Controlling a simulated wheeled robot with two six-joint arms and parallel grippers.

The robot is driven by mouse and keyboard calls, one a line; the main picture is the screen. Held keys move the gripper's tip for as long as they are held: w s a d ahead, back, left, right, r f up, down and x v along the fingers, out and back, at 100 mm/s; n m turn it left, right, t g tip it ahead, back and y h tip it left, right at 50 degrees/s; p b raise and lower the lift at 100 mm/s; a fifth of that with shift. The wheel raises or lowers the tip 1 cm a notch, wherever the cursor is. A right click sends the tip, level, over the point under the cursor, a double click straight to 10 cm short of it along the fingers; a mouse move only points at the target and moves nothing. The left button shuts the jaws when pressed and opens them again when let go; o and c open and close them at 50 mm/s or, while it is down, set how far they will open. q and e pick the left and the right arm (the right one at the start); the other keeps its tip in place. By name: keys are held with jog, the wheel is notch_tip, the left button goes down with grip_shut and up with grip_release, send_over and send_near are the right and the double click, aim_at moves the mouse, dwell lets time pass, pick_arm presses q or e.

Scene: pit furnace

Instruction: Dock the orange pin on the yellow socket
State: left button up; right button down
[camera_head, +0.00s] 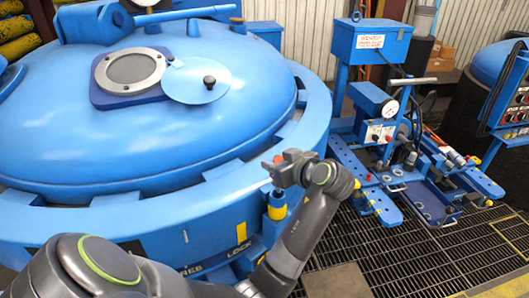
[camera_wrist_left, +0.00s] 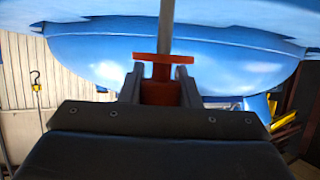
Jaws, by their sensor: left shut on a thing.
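My left gripper (camera_head: 283,171) is shut on the orange pin (camera_head: 277,159) at the rim of the large blue furnace. Only a small orange part of the pin shows there past the jaws. In the left wrist view the pin's orange crosspiece (camera_wrist_left: 162,59) and lower body sit between the two dark fingers, and a grey shaft runs to the picture's top edge. The yellow socket (camera_head: 277,212) stands upright on the furnace's side, just below the gripper in the head view. I cannot tell whether the pin's shaft touches or enters it. My right gripper is not in view.
The blue furnace lid (camera_head: 130,130) fills the left, with a round window (camera_head: 130,69) and a disc cover (camera_head: 196,81) on top. A blue machine with a gauge (camera_head: 389,109) stands to the right on dark floor grating (camera_head: 430,262). Open floor lies in front of it.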

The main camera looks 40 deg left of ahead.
aim_at(274, 191)
pick_arm(q)
jog(key=shift+w+a, duration=0.1)
jog(key=shift+a, duration=0.2)
jog(key=shift+d+f+b, duration=0.35)
jog(key=shift+f+b, duration=0.4)
jog(key=shift+b, duration=0.05)
jog(key=f+b, duration=0.3)
jog(key=shift+a+f, duration=0.2)
jog(key=shift+f, duration=0.1)
jog(key=shift+d+f, duration=0.1)
jog(key=shift+f, duration=0.15)
jog(key=shift+f+b, duration=0.4)
jog(key=shift+f, duration=0.15)
dwell(0.5)
jog(key=o, duration=0.8)
